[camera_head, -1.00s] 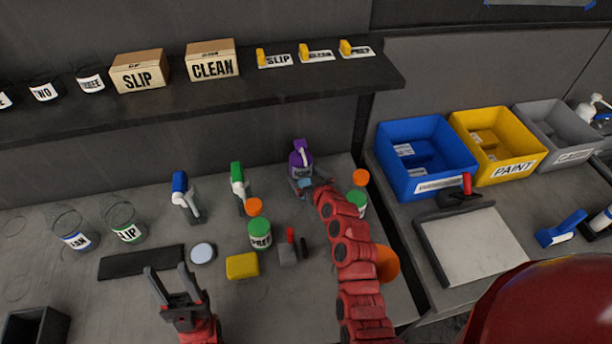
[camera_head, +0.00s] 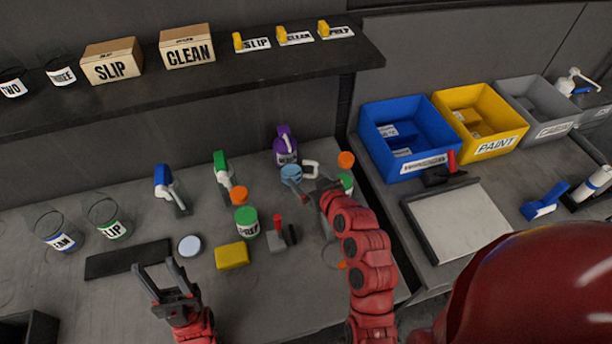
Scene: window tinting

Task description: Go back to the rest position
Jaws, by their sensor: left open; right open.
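My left gripper (camera_head: 159,272) is open and empty, low over the front left of the bench, in front of a black mat (camera_head: 128,259). My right arm reaches up from the lower right. Its gripper (camera_head: 309,180) is open near the back of the bench, close to a light blue round item (camera_head: 291,172) and a pale loop-shaped item (camera_head: 311,168). A purple spray bottle (camera_head: 285,147) stands just behind them. The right fingers are small and partly hidden by the arm, and I cannot tell whether they touch anything.
Green-topped PREP jar (camera_head: 247,222), yellow block (camera_head: 232,256) and red-handled tool (camera_head: 279,235) lie between my arms. Blue (camera_head: 163,182) and green (camera_head: 222,172) spray bottles stand behind. A shelf (camera_head: 300,71) overhangs the back. Bins, including a blue one (camera_head: 405,150), stand right.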

